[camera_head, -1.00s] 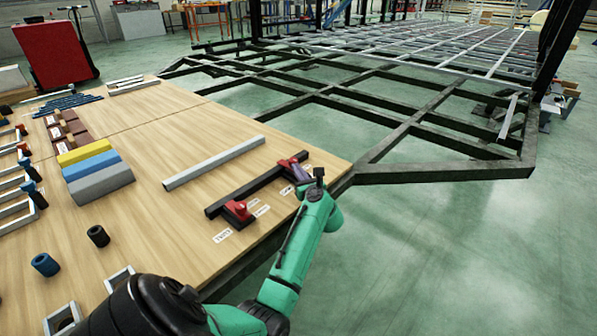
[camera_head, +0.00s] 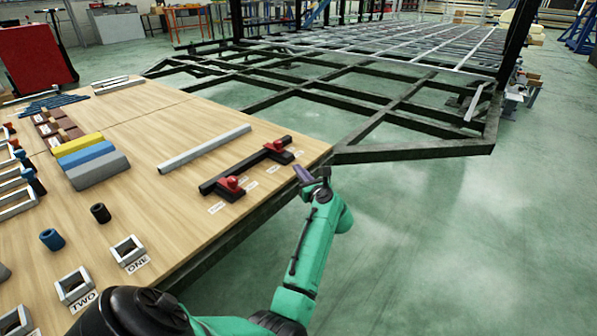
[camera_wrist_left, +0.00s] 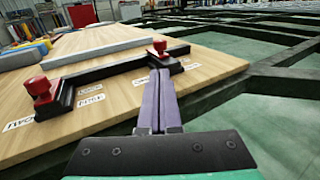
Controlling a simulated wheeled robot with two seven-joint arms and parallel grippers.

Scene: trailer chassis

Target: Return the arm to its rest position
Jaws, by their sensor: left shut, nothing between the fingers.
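My left arm is green and reaches up from the bottom of the head view. Its gripper (camera_head: 302,174) has purple fingers and hangs just off the table's right edge, over the floor side. In the left wrist view the fingers (camera_wrist_left: 160,95) lie together, shut and empty. They point toward a black bar (camera_head: 245,166) with a red-knobbed block at each end, which lies on the wooden table (camera_head: 190,225). In the wrist view the fingertips overlap the far block; I cannot tell the exact gap. My right gripper is out of view.
A grey bar (camera_head: 205,149) lies beside the black one. Yellow, blue and grey blocks (camera_head: 92,160) and square frames (camera_head: 128,251) sit further left. The dark chassis frame (camera_head: 400,152) extends behind and right of the table. Green floor at the right is clear.

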